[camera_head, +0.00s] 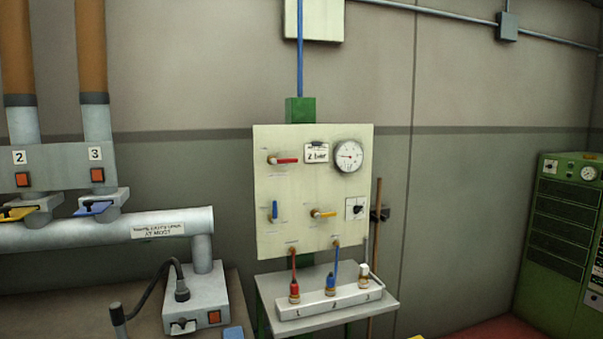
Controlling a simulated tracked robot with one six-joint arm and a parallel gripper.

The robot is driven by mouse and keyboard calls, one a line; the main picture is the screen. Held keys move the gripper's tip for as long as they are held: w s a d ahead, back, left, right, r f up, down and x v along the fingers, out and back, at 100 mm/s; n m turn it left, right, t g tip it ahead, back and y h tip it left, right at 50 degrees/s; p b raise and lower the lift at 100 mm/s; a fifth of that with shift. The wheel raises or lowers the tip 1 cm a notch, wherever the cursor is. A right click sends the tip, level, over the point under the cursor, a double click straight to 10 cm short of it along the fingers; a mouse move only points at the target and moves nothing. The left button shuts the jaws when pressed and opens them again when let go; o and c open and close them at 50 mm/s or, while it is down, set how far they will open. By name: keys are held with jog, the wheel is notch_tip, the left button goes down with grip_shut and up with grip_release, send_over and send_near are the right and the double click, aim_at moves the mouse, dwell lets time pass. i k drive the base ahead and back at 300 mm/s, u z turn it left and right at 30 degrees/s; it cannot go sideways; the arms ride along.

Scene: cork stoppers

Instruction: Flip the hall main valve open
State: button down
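A cream valve panel (345,230) stands upright against the wall, right of centre. It carries a red-handled valve (286,161) with its lever horizontal, a blue-handled valve (274,211) with its lever vertical, and a yellow-handled valve (323,214) with its lever roughly horizontal. The small labels by the valves are too small to read, so I cannot tell which is the hall main valve. A round gauge (348,156), a small sign (317,153) and a black-and-white dial (355,208) are also on the panel. My gripper is not in view.
Below the panel, a grey shelf (263,284) holds a numbered block (330,303) with red, blue and white fittings. A grey pipe (110,231), a box with a black hose (195,300) and yellow and blue slides stand left. A green cabinet (560,240) stands right.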

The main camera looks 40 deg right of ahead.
aim_at(274, 161)
jog(key=u, duration=0.05)
jog(key=i, duration=1)
jog(key=z, duration=0.05)
